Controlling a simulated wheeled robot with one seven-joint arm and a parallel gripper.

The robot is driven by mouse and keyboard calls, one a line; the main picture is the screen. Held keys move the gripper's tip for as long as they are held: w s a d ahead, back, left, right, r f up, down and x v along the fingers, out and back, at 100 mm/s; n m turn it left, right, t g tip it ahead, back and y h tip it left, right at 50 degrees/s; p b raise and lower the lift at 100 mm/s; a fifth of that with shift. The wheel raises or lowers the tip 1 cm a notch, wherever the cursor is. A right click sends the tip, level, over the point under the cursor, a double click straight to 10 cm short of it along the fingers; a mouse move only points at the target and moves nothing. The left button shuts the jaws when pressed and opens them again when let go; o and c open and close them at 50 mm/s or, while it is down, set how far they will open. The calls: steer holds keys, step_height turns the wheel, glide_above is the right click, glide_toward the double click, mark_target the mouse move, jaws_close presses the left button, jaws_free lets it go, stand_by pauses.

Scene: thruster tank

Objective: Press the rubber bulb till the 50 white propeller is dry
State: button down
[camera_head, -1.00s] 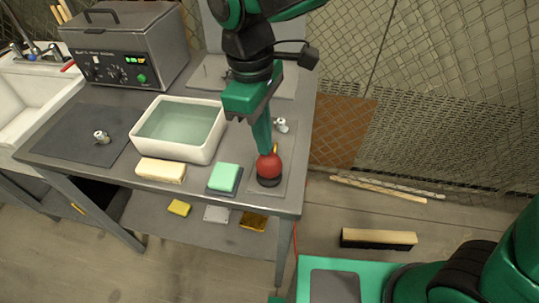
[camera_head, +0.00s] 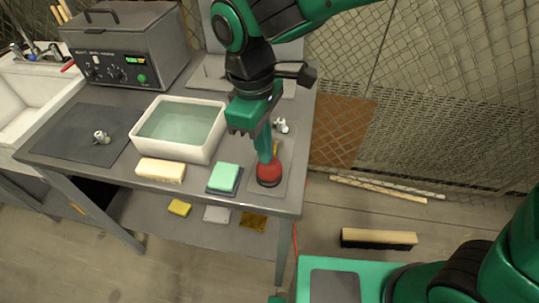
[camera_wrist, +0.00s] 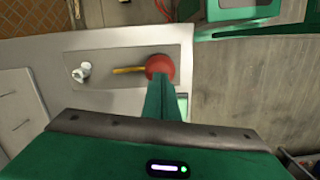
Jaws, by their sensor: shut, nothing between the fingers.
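A red rubber bulb (camera_head: 269,175) on a black base stands on the grey mat at the table's right end. Its yellow nozzle (camera_wrist: 130,70) points at a small whitish propeller (camera_wrist: 82,73), which also shows in the head view (camera_head: 281,126) behind the bulb. My gripper (camera_head: 265,160) is shut, its fingertips on top of the bulb, which looks flattened under them. In the wrist view the fingers (camera_wrist: 161,82) partly cover the bulb (camera_wrist: 159,64). Another small whitish propeller (camera_head: 101,137) sits on the dark mat at left. No size marking or wetness is readable.
A white tank of water (camera_head: 220,133) stands mid-table, with a cream sponge (camera_head: 160,170) and a green sponge (camera_head: 224,176) in front. A grey machine (camera_head: 125,45) stands at the back left, beside a white sink (camera_head: 20,95). Wire mesh fencing lies behind and right.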

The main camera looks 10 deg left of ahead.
steer(key=a, duration=0.2)
steer(key=a+r, duration=0.1)
steer(key=shift+w, duration=0.4)
steer(key=shift+r, duration=0.15)
step_height(320, 180, up, 10)
steer(key=a, duration=0.1)
steer(key=shift+r, duration=0.25)
steer(key=shift+w, duration=0.1)
stand_by(0.7)
steer(key=shift+s+d+f, duration=0.2)
steer(key=shift+d+f, duration=0.5)
steer(key=shift+d, duration=0.15)
steer(key=shift+s+d+f, duration=0.2)
steer(key=shift+d+f, duration=0.5)
steer(key=shift+d, duration=0.1)
steer(key=shift+f, duration=0.1)
steer(key=shift+s+d+f, duration=0.1)
steer(key=shift+d+f, duration=0.1)
steer(key=shift+f, duration=1.5)
steer(key=shift+d+f, duration=0.15)
steer(key=shift+f, duration=1.55)
steer(key=shift+f, duration=0.1)
